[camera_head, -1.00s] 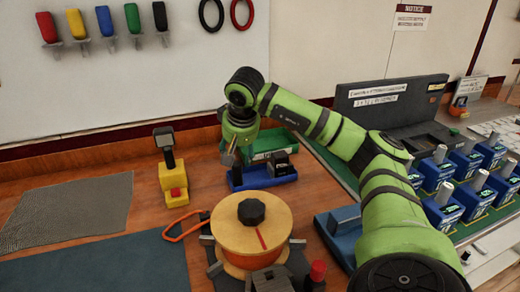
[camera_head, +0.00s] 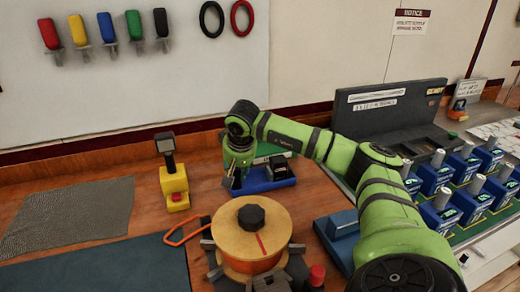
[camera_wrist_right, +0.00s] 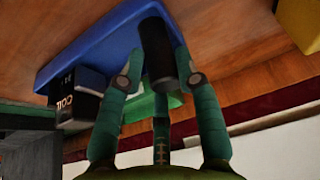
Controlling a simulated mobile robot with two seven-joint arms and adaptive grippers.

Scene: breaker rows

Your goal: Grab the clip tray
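A blue tray (camera_head: 282,183), which I take to be the clip tray, lies on the wooden bench. It carries a dark block on its right part, and in the wrist view it fills the upper middle (camera_wrist_right: 100,40). A black upright post (camera_wrist_right: 156,50) stands on it there, beside a black-and-white lettered box (camera_wrist_right: 82,100). My right gripper (camera_head: 233,183) is low at the tray's left end. In the wrist view its green fingers (camera_wrist_right: 160,65) are spread on both sides of the post; firm contact cannot be told. My left gripper is out of view.
A green item (camera_head: 268,150) is behind the tray. A yellow stand (camera_head: 174,185) is to the left, and an orange-and-wood spool (camera_head: 225,222) is in front. Blue breakers (camera_head: 440,215) stand in rows at the right.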

